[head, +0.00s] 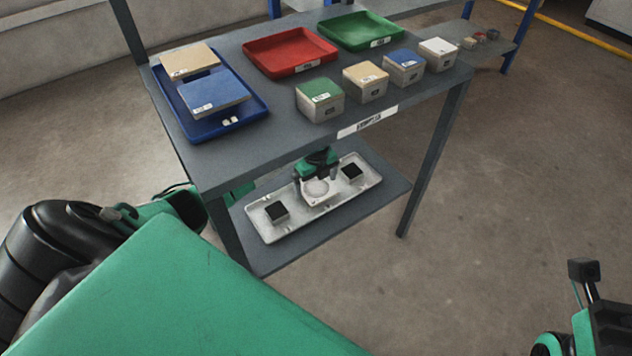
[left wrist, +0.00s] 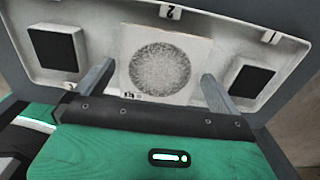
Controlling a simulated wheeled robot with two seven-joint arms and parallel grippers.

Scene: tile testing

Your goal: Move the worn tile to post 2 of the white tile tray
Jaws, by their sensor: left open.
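The white tile tray (head: 262,227) lies on the lower shelf. The worn tile, pale with a round grey worn patch, is in its middle section between two black pads, and shows in the left wrist view (left wrist: 165,65). A label 2 (left wrist: 170,11) is on the tray wall beside the tile. My left gripper (left wrist: 158,86) is open, with one finger on each side of the tile; I cannot tell whether they touch it. In the head view the gripper (head: 316,178) is over the tray's middle. What lies under the tile is hidden. My right gripper's fingers do not show.
A black pad (left wrist: 54,51) and another (left wrist: 250,82) flank the tile. The tabletop above holds a blue tray (head: 190,125) with tiles, a red tray (head: 290,52), a green tray (head: 360,30) and several tile-topped blocks (head: 320,99). The table leg (head: 435,150) stands at the right.

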